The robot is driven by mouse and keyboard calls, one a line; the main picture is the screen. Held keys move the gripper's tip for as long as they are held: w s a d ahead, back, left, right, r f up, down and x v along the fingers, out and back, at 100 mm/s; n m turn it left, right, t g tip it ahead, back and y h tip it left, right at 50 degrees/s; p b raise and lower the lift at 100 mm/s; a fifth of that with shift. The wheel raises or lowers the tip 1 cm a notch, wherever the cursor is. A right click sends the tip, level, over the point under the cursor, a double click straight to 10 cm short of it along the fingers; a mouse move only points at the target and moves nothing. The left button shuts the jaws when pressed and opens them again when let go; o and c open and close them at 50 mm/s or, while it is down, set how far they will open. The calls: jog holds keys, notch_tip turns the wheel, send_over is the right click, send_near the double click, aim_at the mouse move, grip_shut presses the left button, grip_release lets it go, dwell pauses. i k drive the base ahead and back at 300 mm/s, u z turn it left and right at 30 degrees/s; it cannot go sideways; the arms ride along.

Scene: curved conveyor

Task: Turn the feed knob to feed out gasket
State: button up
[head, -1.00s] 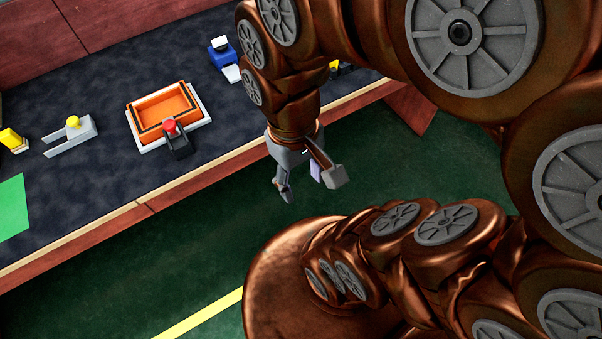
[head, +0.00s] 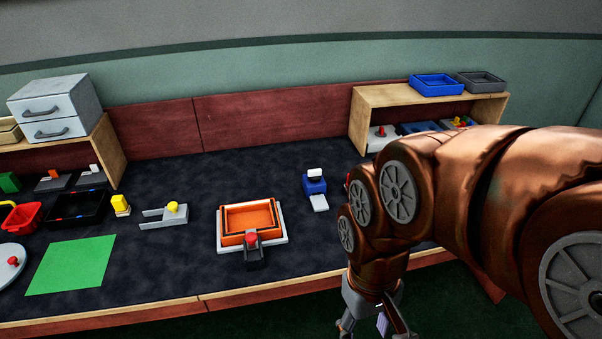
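I cannot tell for sure which part is the feed knob. A small blue device (head: 314,186) with a white top (head: 315,173) and a white tongue in front stands on the dark bench, right of centre. No gasket can be made out. My gripper (head: 373,331) hangs pointing down at the bottom edge, in front of the bench and below the blue device. Its fingers are apart with nothing seen held, and their tips are partly cut off. My arm hides the right part of the bench; a small red bit shows beside it.
An orange tray (head: 249,205) on a white base with a red-knobbed clamp (head: 252,241) stands mid-bench. Left are a yellow-knobbed grey fixture (head: 170,214), a green mat (head: 70,265), bins and drawers (head: 50,105). A wooden shelf (head: 365,100) with trays stands back right. The bench has a wooden front edge.

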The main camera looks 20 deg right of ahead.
aim_at(314, 175)
jog(key=z, duration=0.2)
jog(key=k, duration=0.35)
jog(key=u, duration=0.8)
jog(key=i, duration=1.1)
jog(key=z, duration=0.6)
